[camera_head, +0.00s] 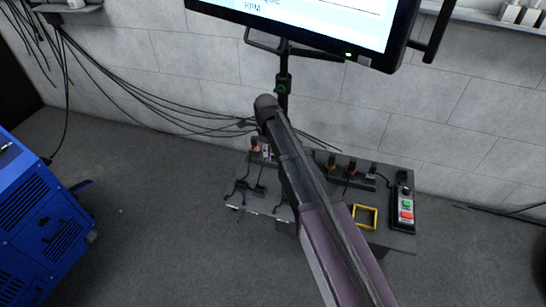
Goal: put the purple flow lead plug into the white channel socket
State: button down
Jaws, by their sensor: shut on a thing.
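My arm crosses the picture from the bottom right and covers the middle of a grey panel (328,180) on a low stand by the wall. My gripper is hidden; I see no fingertips and nothing held. I cannot make out the purple flow lead plug. A small pale, slightly purple part (267,150) shows just left of my arm at the panel's back row, but it is too small to name. I cannot tell which fitting is the white channel socket. Several small dark plugs (351,167) with coloured bits stand in the back row right of my arm.
Black leads (257,189) lie on the panel's left part. A yellow square frame (374,217) and a switch box (403,205) with green and red buttons are on the right. A monitor (390,45) hangs above, cables run along the wall, and a blue cabinet (45,230) stands left.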

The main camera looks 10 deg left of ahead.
jog(key=w, duration=0.7)
jog(key=shift+d, duration=0.3)
dwell(0.8)
jog(key=shift+f, duration=0.2)
jog(key=shift+f+b, duration=0.3)
jog(key=shift+b, duration=0.2)
jog(key=shift+f+b, duration=1.5)
dwell(0.6)
jog(key=shift+c, duration=2.3)
grip_release()
jog(key=shift+r, duration=0.2)
